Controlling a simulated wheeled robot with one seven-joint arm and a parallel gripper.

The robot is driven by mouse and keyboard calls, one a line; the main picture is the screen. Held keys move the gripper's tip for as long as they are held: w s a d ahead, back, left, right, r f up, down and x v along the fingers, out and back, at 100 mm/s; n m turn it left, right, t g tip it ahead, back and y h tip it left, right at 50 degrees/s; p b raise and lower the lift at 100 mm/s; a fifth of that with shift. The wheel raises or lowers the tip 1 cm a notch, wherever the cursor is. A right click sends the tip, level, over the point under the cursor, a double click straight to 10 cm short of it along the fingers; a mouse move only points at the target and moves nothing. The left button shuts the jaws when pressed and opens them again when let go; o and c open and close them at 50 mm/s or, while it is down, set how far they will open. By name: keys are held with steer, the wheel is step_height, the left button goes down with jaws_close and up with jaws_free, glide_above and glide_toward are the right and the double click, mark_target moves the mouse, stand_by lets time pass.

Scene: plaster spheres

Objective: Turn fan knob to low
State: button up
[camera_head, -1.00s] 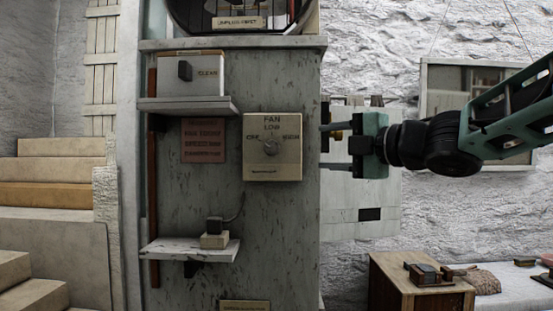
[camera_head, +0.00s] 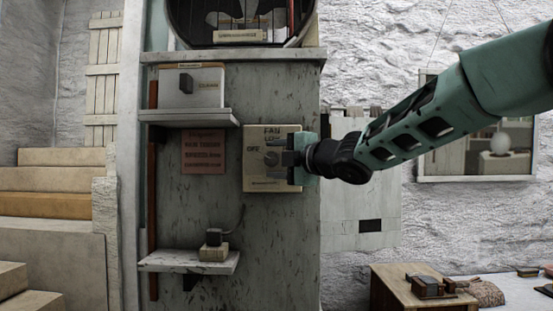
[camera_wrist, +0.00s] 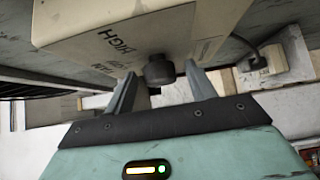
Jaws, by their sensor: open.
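The fan control (camera_head: 256,178) is a cream box on the grey panel, lettered FAN, LOW and OFF. Its round grey knob (camera_head: 271,158) sits at the middle of the box face. In the wrist view the dark knob (camera_wrist: 159,70) sticks out from the box (camera_wrist: 120,35), with HIGH lettered beside it. My gripper (camera_head: 285,158) is in front of the box's right half. In the wrist view my gripper (camera_wrist: 160,85) is open, with one finger on each side of the knob and gaps visible. The knob's pointer direction cannot be made out.
A shelf (camera_head: 188,117) with a switch box (camera_head: 190,88) is at upper left of the fan control. A lower shelf (camera_head: 188,262) holds a small block-like device (camera_head: 214,245). A round fan housing (camera_head: 240,20) is above. A wooden cabinet (camera_head: 420,290) stands at lower right.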

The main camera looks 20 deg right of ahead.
steer(key=c, duration=1)
steer(key=shift+o, duration=0.2)
steer(key=shift+f+b, duration=0.2)
steer(key=shift+b, duration=0.4)
